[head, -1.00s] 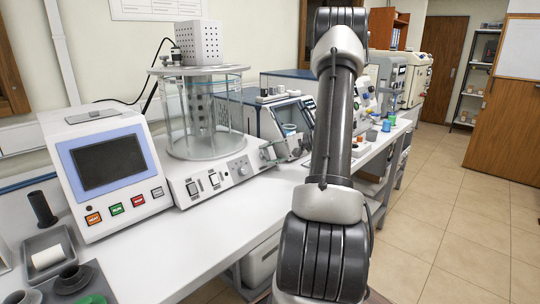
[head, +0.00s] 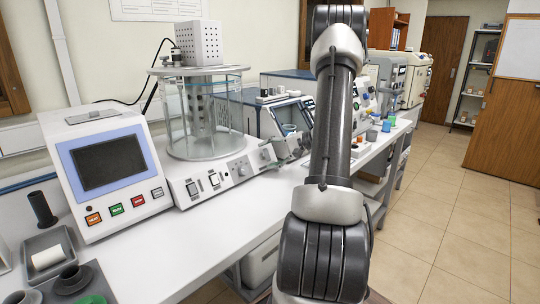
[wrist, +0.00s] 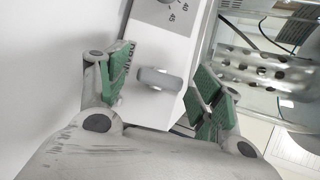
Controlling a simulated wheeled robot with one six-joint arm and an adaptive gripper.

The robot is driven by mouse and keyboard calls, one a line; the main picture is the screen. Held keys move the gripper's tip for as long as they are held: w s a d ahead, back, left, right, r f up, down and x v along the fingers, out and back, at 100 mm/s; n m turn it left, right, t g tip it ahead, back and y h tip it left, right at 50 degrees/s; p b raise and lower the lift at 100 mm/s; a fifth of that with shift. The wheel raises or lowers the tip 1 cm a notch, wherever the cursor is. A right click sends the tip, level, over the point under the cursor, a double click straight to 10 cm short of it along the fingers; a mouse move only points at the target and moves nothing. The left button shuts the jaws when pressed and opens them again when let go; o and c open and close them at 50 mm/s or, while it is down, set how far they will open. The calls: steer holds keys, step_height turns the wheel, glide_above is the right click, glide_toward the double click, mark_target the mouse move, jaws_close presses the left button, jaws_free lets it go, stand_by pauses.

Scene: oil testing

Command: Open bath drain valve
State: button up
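The bath is a clear glass jar (head: 222,130) on a white base (head: 215,182). In the wrist view the drain valve is a small grey lever (wrist: 160,79) on the white panel (wrist: 143,107), beside partly covered lettering that appears to read DRAIN. My gripper (wrist: 165,88) is open, with green pads on either side of the lever. Gaps show between the lever and both pads. In the head view my gripper (head: 288,148) is at the right end of the base, partly behind my arm. The lever cannot be made out there.
A control box with a screen (head: 98,162) and coloured buttons stands left of the bath. A dial (wrist: 170,8) is near the lever. Other instruments (head: 388,72) and small cups (head: 386,126) stand farther along the bench. The white bench front (head: 190,245) is mostly clear.

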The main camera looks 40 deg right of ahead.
steer(key=shift+r, duration=0.1)
steer(key=v, duration=1.2)
